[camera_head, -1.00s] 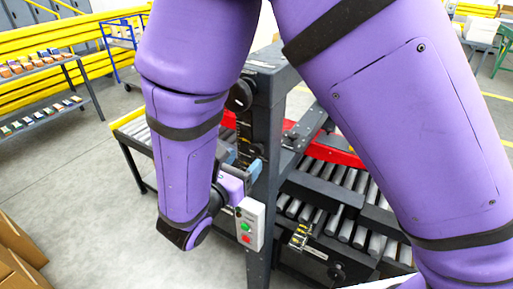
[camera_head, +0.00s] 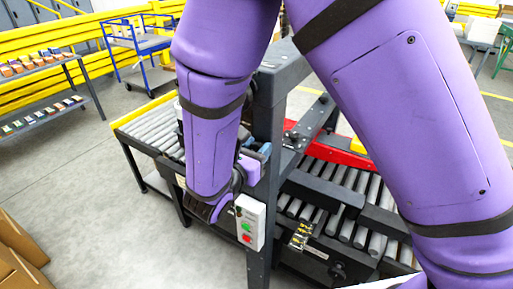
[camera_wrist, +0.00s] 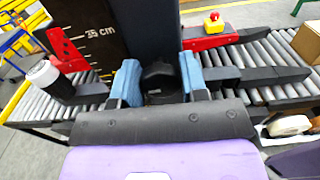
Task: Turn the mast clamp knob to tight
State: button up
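In the wrist view a dark, rounded knob (camera_wrist: 158,76) stands between the two blue fingertips of my gripper (camera_wrist: 158,88), in front of a dark upright post. The fingers are apart, one on each side of the knob; I cannot tell whether either touches it. A dark mast plate (camera_wrist: 88,38) with a yellow scale and a "35 cm" mark is left of the knob. In the head view my gripper (camera_head: 262,154) is mostly hidden behind my purple arm, beside the upright post (camera_head: 268,120). The knob is hidden there.
A grey control box (camera_head: 249,222) with green and red buttons hangs on the post just below my gripper. Roller conveyors (camera_head: 155,127) lie on both sides. A red bar (camera_wrist: 215,38) with a yellow-based red button and a white cylinder (camera_wrist: 45,74) are nearby.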

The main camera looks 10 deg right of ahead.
jog(key=shift+m, duration=0.4)
jog(key=m, duration=0.3)
jog(key=shift+s+m, duration=0.1)
jog(key=shift+m, duration=0.3)
jog(key=m, duration=0.4)
jog(key=shift+f+m, duration=0.1)
jog(key=shift+m, duration=0.2)
jog(key=m, duration=0.4)
jog(key=shift+d, duration=0.1)
jog(key=shift+f+m, duration=0.15)
jog(key=shift+m, duration=2.15)
jog(key=shift+s, duration=0.1)
jog(key=o, duration=0.9)
